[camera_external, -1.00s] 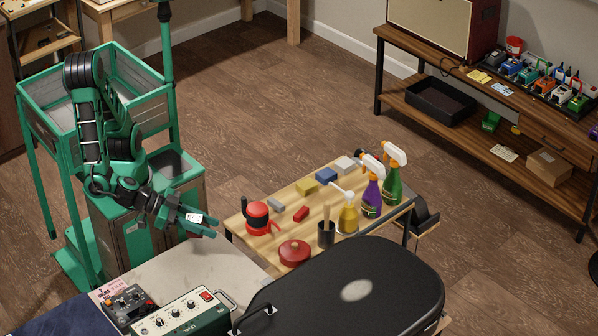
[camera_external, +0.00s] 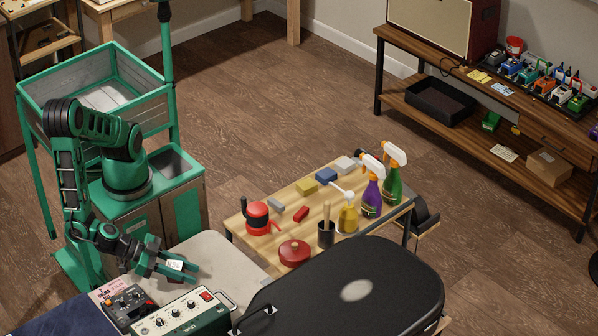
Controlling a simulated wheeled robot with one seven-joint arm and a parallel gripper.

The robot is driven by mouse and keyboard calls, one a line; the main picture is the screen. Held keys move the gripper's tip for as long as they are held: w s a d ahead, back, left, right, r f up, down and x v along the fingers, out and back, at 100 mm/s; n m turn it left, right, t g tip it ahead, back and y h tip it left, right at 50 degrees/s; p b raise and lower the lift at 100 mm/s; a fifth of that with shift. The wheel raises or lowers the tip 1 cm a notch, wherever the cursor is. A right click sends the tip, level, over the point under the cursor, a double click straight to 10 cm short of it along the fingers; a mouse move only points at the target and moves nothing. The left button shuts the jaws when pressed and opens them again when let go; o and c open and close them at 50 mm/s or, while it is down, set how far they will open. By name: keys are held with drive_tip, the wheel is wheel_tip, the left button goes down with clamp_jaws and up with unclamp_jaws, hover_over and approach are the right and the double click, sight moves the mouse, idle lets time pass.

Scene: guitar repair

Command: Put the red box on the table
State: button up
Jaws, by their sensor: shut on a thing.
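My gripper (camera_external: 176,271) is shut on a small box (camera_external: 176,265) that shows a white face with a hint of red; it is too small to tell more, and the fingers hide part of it. The gripper is over the pale table top (camera_external: 222,262), just behind the green-and-white amplifier. I cannot tell whether the box touches the surface. A separate small red block (camera_external: 301,214) lies on the wooden table (camera_external: 283,231) to the right, apart from my gripper.
The amplifier (camera_external: 179,314) and a grey pedal (camera_external: 127,305) stand close in front of my gripper. A black guitar case (camera_external: 390,270) lies at the right. The pale top has free room right of the gripper. Spray bottles (camera_external: 371,192) crowd the wooden table's far end.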

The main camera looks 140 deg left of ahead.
drive_tip(key=shift+f, duration=2)
drive_tip(key=shift+f, duration=0.1)
drive_tip(key=o, duration=1.1)
